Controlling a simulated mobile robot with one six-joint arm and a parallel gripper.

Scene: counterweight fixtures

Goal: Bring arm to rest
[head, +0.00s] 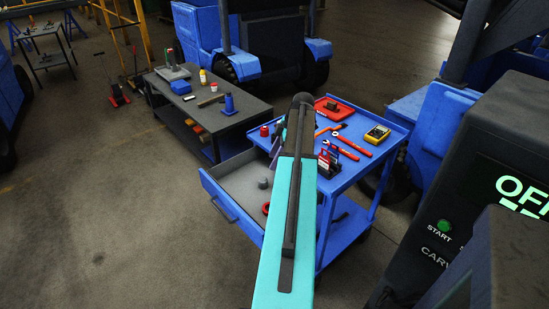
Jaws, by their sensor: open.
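My arm (286,230), teal with a dark strip, reaches up the middle of the head view from the bottom edge. It ends at a dark rounded joint (303,101) that appears over the blue tool cart (398,128). My gripper does not show; the arm's far part seems hidden behind this link. The arm covers part of the cart top and the cart's open drawer (226,204).
A dark workbench (222,115) with bottles stands behind left. A dark control panel (470,220) with a green START button is close at right. Floor at left is clear.

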